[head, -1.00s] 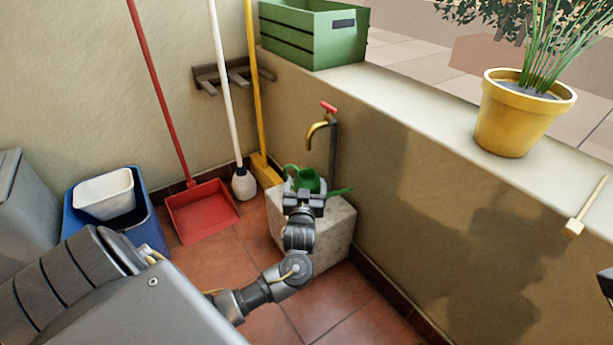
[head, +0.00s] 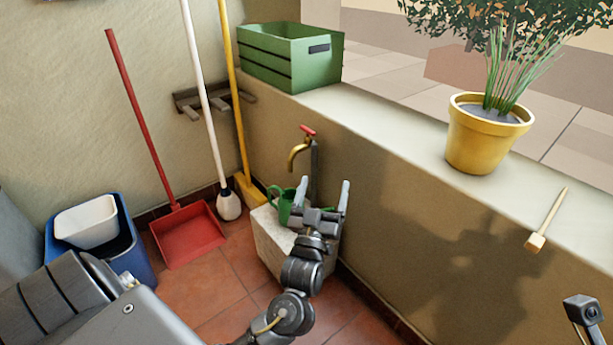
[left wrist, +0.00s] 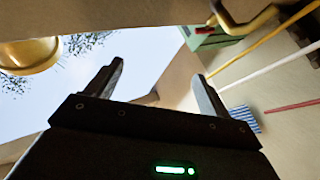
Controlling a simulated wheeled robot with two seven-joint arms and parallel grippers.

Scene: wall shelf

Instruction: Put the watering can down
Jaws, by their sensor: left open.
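The green watering can (head: 285,204) stands on the pale stone block (head: 268,240) below the brass tap (head: 299,153). My left gripper (head: 322,187) is open, with its two fingers spread and pointing up. It is in front of the can and to its right in the head view, and hides part of the can. The can does not show in the left wrist view, where nothing is between the open fingers (left wrist: 160,85). A dark end part of my right arm (head: 582,309) shows at the lower right; its jaws cannot be made out.
A low wall carries a green crate (head: 290,60), a yellow plant pot (head: 482,140) and a small wooden tool (head: 547,220). A red dustpan (head: 188,236), a mop (head: 228,205), a yellow broom (head: 248,190) and a blue bin (head: 127,255) stand left of the block.

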